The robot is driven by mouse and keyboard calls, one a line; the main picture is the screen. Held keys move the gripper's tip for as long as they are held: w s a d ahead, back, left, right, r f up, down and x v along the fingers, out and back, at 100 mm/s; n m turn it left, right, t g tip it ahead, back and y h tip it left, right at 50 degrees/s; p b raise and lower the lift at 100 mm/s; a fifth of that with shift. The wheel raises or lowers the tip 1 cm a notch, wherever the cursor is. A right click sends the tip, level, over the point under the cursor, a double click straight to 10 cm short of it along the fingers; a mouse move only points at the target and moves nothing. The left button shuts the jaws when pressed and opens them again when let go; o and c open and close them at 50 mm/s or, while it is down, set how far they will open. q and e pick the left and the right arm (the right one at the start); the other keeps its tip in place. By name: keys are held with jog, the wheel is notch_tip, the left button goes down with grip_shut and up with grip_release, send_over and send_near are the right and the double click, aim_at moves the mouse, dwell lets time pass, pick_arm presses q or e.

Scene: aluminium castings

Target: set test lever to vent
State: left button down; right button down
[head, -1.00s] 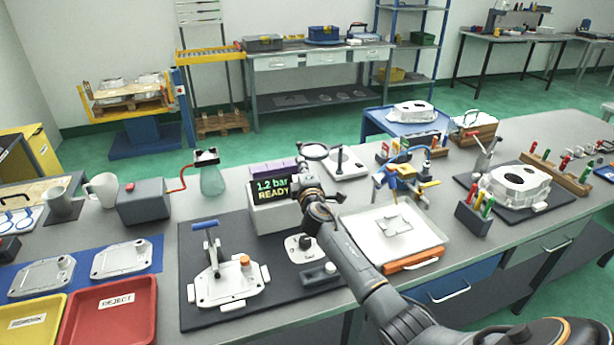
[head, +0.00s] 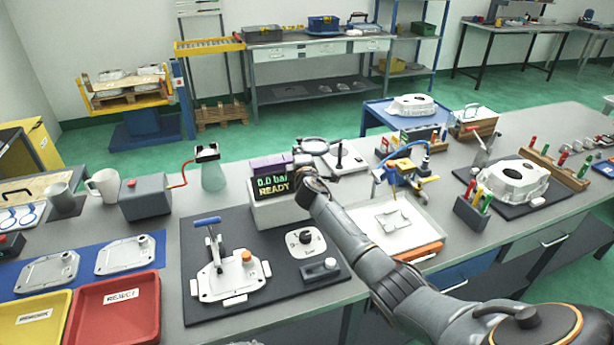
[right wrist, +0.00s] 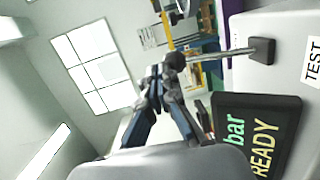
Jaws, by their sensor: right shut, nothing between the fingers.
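The test unit is a pale box (head: 262,213) with a dark display (head: 274,186) that reads "0.0 bar READY" in the head view. In the right wrist view the display (right wrist: 256,138) shows "bar READY" beside a "TEST" label (right wrist: 314,62). The test lever (right wrist: 215,54) is a metal rod with a black ball knob, sticking out from a dark square base on the box. My right gripper (right wrist: 157,74) is shut and empty, its fingertips close beside the knob; I cannot tell if they touch. In the head view my right gripper (head: 304,165) is at the box's right side, and the lever cannot be made out.
A white casting in a clamp fixture (head: 229,275) and a round dial plate (head: 305,241) lie on the dark mat in front. A red reject bin (head: 117,305) is at left.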

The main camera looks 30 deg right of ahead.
jog(key=shift+w+r, duration=0.1)
jog(key=shift+w, duration=0.15)
jog(key=shift+w, duration=0.1)
jog(key=shift+d, duration=0.1)
dwell(0.5)
